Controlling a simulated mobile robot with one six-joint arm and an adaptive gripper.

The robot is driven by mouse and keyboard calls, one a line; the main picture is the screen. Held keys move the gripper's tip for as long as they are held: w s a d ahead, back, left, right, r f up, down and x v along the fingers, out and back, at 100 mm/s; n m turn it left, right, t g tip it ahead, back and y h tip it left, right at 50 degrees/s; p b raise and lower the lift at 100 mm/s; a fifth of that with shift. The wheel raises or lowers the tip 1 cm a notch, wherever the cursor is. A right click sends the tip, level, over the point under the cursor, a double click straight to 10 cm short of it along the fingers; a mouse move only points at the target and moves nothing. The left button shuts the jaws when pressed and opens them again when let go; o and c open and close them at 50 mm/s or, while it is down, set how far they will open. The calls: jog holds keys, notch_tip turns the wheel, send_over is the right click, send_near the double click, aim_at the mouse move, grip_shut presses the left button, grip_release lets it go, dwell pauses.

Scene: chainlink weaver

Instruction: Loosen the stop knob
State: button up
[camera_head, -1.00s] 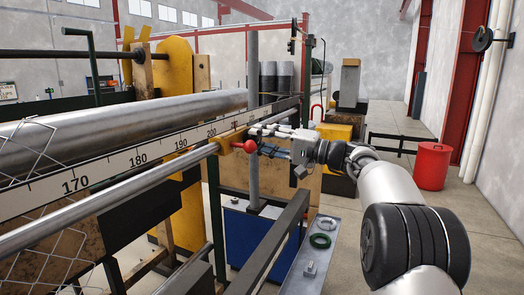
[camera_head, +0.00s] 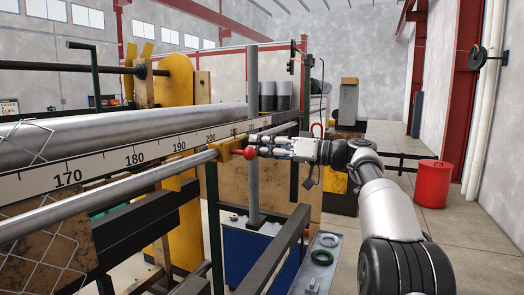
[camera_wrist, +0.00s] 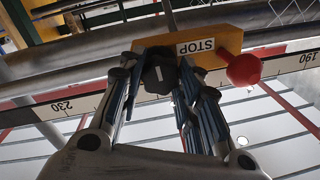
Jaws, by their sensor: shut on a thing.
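The black stop knob (camera_wrist: 158,75) sits on the front of a yellow stop block (camera_wrist: 216,40) with a white STOP label, upside down in the wrist view. My gripper (camera_wrist: 161,66) has its two fingers on either side of the knob and is shut on it. A red ball (camera_wrist: 243,70) sticks out of the block beside the right finger. In the head view the block (camera_head: 228,149) sits on the rail by the ruler's far end, and the red ball (camera_head: 249,152) shows at my gripper's tips (camera_head: 258,143). The knob is hidden there.
A long ruler (camera_head: 135,156) and a metal rail (camera_head: 90,194) run along the machine. A dark frame bar (camera_head: 277,250) lies below my arm. A grey ledge (camera_head: 322,240) holds rings. A red bin (camera_head: 432,184) stands on open floor at right.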

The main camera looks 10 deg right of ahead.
jog(key=shift+n+h, duration=0.3)
jog(key=shift+n, duration=2)
jog(key=o, duration=1.1)
jog(key=v, duration=1.2)
jog(key=shift+w+d+r, duration=0.1)
